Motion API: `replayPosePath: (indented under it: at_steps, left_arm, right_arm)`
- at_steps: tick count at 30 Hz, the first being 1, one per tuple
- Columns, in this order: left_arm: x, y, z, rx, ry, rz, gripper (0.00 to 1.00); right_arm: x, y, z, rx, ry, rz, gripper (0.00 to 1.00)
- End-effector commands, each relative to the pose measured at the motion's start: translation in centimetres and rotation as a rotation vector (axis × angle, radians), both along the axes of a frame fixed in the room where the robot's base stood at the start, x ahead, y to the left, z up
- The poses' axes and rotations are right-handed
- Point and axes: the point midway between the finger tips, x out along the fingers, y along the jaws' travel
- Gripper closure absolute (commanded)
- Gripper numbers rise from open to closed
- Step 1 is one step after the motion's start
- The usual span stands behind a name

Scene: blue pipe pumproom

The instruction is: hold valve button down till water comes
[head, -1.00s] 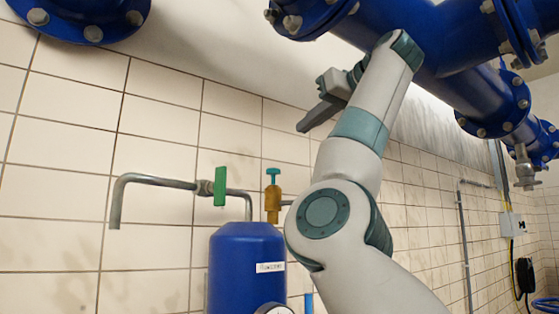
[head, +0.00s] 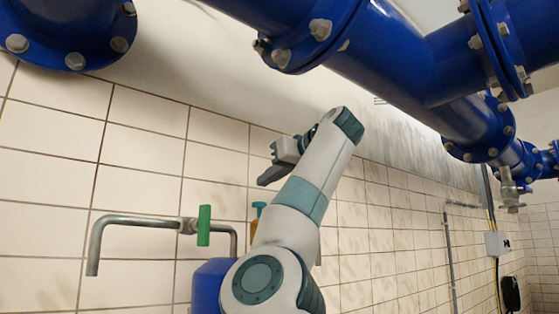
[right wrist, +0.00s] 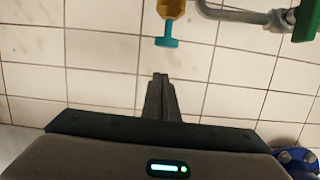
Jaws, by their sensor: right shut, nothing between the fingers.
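The valve has a teal button (head: 259,207) on a brass body (head: 254,229); my right arm partly covers the body in the head view. In the right wrist view, the teal button (right wrist: 166,42) and brass body (right wrist: 171,9) are at the top centre. My right gripper (head: 263,184) is shut and empty, its fingertips a little above the button in the head view. In the wrist view its fingers (right wrist: 160,79) point at the button, with a gap between. A bent metal spout (head: 95,255) is at left; no water shows at it. My left gripper is out of view.
A green handle (head: 204,226) sits on the spout pipe, left of the button. A blue tank (head: 206,283) stands below, partly behind my arm. Large blue flanged pipes (head: 385,55) run overhead. The tiled wall (head: 130,150) is behind.

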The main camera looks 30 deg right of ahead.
Motion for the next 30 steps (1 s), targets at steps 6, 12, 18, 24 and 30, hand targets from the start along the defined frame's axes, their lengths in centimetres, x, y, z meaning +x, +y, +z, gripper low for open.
replayPosePath:
  at_steps: [6, 12, 18, 24, 30]
  left_arm:
    - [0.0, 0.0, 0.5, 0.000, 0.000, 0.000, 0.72]
    - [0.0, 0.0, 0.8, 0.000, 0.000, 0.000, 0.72]
    - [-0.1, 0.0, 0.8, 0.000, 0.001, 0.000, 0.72]
    - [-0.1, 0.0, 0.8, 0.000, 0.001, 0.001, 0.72]
    - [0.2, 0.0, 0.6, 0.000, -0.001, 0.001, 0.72]
  right_arm:
    - [-0.1, 0.1, -2.2, 0.002, -0.001, -0.001, 1.00]
    - [-0.1, 0.1, -3.4, 0.000, -0.001, -0.001, 1.00]
    - [-0.2, 0.1, -3.7, -0.001, -0.001, -0.001, 1.00]
    - [-0.2, 0.1, -3.7, -0.001, -0.001, -0.001, 1.00]
    - [0.8, -0.1, -4.2, -0.002, 0.001, -0.003, 1.00]
